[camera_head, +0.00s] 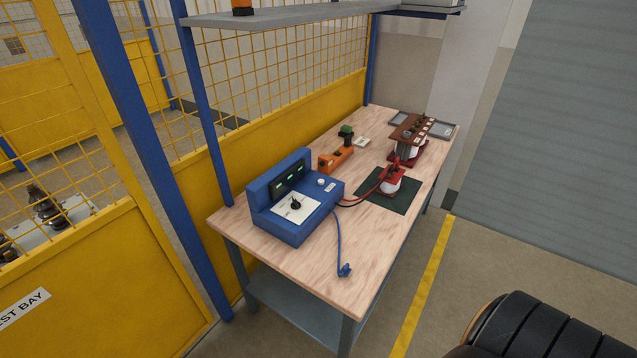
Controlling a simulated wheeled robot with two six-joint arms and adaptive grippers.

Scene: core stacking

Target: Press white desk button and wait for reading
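A blue test box (288,215) stands on the near left part of the wooden workbench (345,270). Its raised back holds a dark display (288,180) with small green readouts, too small to read. A white round button (321,182) sits on the right part of the box's top. A white dial plate (291,208) with a black knob lies in front of the display. Nothing touches the button. Neither of my grippers is in view.
A red-and-white part (393,182) with a red lead sits on a dark green mat (405,202). A blue lead (338,240) hangs onto the bench. Behind are an orange tool (335,160) and a brown rack (412,127). A shelf (290,18) overhangs.

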